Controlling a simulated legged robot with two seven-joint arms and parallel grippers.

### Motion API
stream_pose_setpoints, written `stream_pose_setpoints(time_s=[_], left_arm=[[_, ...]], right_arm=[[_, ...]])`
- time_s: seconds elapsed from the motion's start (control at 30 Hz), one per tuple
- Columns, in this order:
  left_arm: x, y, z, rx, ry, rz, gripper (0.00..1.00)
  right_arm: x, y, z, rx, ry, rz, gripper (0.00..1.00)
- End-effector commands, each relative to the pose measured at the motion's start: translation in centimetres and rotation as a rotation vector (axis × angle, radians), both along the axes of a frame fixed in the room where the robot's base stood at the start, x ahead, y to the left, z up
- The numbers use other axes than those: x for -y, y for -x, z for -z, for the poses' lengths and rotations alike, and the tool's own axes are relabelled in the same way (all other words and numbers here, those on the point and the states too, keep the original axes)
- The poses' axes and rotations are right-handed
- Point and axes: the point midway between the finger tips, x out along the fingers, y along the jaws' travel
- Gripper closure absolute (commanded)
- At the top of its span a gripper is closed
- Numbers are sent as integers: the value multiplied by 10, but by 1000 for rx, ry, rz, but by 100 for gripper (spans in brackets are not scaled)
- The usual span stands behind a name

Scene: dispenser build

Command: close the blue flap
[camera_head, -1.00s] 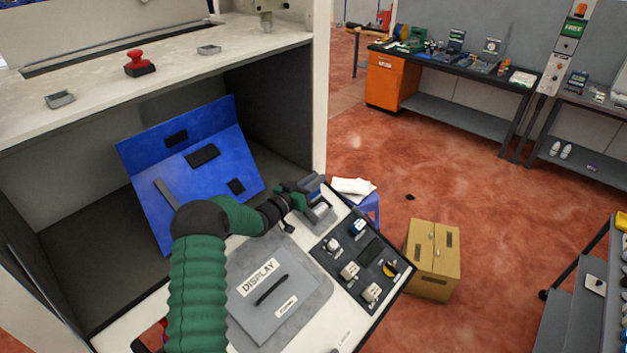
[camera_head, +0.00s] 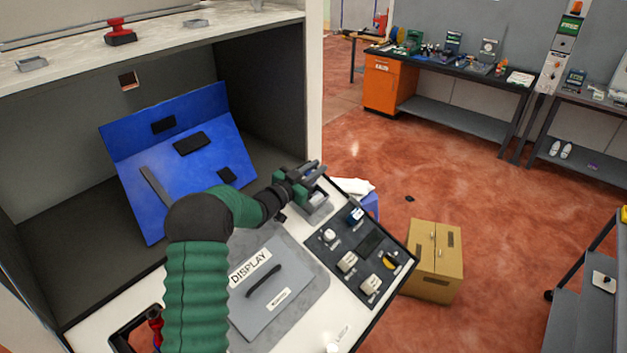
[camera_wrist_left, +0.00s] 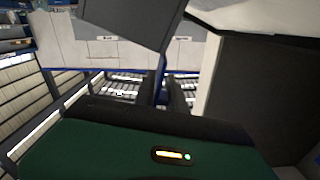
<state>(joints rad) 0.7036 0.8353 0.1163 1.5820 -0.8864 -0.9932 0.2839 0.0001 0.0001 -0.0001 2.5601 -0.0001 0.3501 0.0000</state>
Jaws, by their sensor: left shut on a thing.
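A large bent blue panel (camera_head: 185,150), with dark rectangular patches and a grey strip, leans inside the open grey cabinet (camera_head: 262,95). I cannot tell whether it is the blue flap. My left gripper (camera_head: 314,174) is past the panel's right side, above a grey fixture (camera_head: 313,206) at the far corner of the white console. In the left wrist view, its two dark fingers (camera_wrist_left: 163,92) are shut on a thin blue piece (camera_wrist_left: 160,83) standing between them. What that piece belongs to is unclear. My right gripper is not in view.
The console holds a grey DISPLAY plate (camera_head: 264,305) with a handle and a dark switch panel (camera_head: 364,250). A red button (camera_head: 120,33) stands on the cabinet top.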

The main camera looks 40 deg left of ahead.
Motion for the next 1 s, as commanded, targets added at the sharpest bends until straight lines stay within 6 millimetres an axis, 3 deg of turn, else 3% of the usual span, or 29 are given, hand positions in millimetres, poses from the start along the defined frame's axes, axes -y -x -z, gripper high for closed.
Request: stream_pose_setpoints(time_s=[0.03, 0.3, 0.9, 0.93, 1.0], left_arm=[[2, 0, 9, 2, -33, 1, 100], [10, 1, 6, 13, -169, 2, 100], [12, 1, 2, 15, -218, 0, 100], [12, 1, 2, 15, -218, 0, 83], [12, 1, 2, 16, -218, 1, 74]], right_arm=[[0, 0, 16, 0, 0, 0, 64], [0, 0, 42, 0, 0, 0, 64], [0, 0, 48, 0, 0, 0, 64], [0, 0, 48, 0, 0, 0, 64], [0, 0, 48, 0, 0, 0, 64]])
